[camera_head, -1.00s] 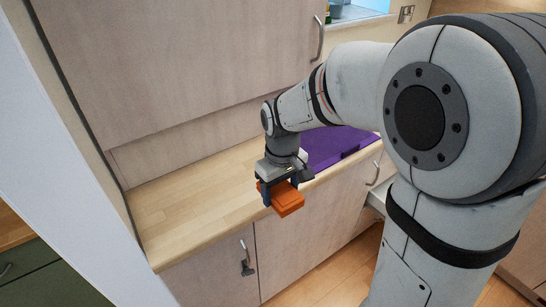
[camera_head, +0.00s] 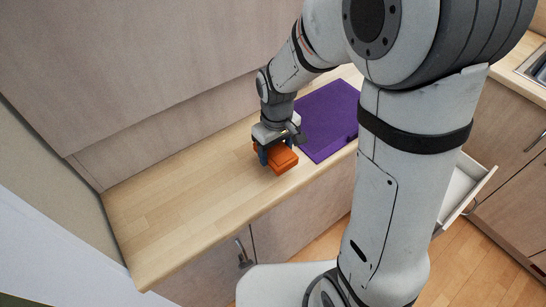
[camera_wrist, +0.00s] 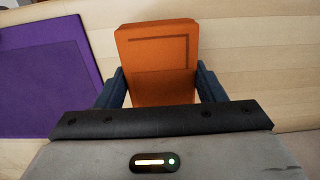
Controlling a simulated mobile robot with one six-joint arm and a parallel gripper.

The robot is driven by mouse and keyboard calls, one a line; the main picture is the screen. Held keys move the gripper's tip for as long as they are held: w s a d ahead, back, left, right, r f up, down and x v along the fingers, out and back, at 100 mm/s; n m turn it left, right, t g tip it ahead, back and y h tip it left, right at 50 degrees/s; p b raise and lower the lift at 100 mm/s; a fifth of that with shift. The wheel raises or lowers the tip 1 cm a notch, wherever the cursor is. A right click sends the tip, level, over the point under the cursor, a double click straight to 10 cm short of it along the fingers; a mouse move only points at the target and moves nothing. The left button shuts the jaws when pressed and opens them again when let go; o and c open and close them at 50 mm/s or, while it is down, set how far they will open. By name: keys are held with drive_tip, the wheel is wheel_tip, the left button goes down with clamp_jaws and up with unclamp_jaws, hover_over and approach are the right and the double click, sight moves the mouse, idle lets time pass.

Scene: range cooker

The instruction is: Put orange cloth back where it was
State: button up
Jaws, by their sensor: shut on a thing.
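The orange cloth (camera_head: 283,158) is a folded, block-like bundle. My gripper (camera_head: 276,160) points down and is shut on it, with a finger on each side. In the wrist view the orange cloth (camera_wrist: 157,50) sits between the two dark blue fingers (camera_wrist: 160,88) and sticks out beyond them. The cloth is over the wooden counter (camera_head: 190,185), near its front edge. I cannot tell whether its underside touches the counter.
A purple mat (camera_head: 328,118) lies on the counter just right of the cloth; it also shows at left in the wrist view (camera_wrist: 45,75). The counter left of the cloth is bare. An open white drawer (camera_head: 465,187) juts out at the right. Cabinet fronts rise behind.

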sight(276, 160)
drive_tip(key=shift+s+f, duration=0.1)
drive_tip(key=shift+f, duration=1.9)
drive_tip(key=shift+f, duration=0.15)
drive_tip(key=o, duration=1)
drive_tip(key=shift+c, duration=0.2)
wheel_tip(276, 160, up, 12)
drive_tip(key=shift+r, duration=0.25)
drive_tip(key=s+d+r+m+t, duration=0.1)
drive_tip(key=s+d+r+m, duration=0.1)
drive_tip(key=s+d, duration=0.4)
drive_tip(key=s+d+r+m+t, duration=0.2)
drive_tip(key=s+d+r+m, duration=0.1)
drive_tip(key=s+d+m, duration=0.2)
drive_tip(key=shift+s+d+r, duration=0.2)
drive_tip(key=shift+s+d, duration=0.2)
drive_tip(key=shift+s, duration=0.45)
